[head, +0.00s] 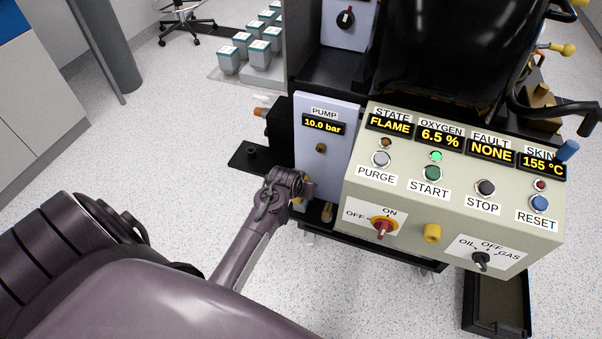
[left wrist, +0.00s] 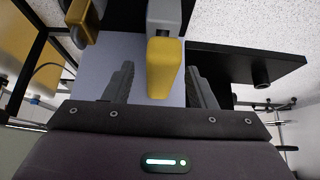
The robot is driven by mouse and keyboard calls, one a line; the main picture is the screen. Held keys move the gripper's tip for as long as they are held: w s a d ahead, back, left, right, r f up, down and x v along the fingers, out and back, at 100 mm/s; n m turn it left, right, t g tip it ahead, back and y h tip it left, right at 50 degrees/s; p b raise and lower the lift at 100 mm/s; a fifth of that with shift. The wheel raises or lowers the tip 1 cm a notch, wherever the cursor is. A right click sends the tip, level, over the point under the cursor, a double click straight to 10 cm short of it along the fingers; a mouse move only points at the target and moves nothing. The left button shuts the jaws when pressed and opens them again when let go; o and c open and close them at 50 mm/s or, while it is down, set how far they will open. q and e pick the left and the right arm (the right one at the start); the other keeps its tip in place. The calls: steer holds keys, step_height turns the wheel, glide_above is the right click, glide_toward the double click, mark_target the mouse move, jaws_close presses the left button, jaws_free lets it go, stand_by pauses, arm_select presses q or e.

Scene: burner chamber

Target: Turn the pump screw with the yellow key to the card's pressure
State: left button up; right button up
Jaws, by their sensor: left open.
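The pump panel (head: 309,160) stands left of the console, and its display (head: 323,125) reads 10.0 bar. A small brass-coloured fitting (head: 321,148) sits below the display; I cannot tell whether it is the pump screw. My left gripper (head: 296,192) is at the lower left edge of this panel. In the left wrist view, its two dark fingers (left wrist: 160,88) are open on either side of a yellow bar with a grey upper part, apparently the yellow key (left wrist: 163,72). Gaps show between the bar and both fingers. No pressure card is readable. My right gripper is out of view.
The console (head: 452,205) at right shows FLAME, 6.5 %, NONE and 155 °C. It carries buttons, a red switch (head: 383,228), a yellow knob (head: 432,233) and an OIL/GAS selector (head: 481,261). A black shelf (head: 250,158) juts out left of the panel. Open floor lies further left.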

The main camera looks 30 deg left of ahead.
arm_select(q)
steer(key=shift+x, duration=0.8)
jaws_close()
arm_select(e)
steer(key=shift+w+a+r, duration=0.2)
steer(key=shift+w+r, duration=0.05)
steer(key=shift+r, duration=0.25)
arm_select(q)
steer(key=shift+r, duration=0.15)
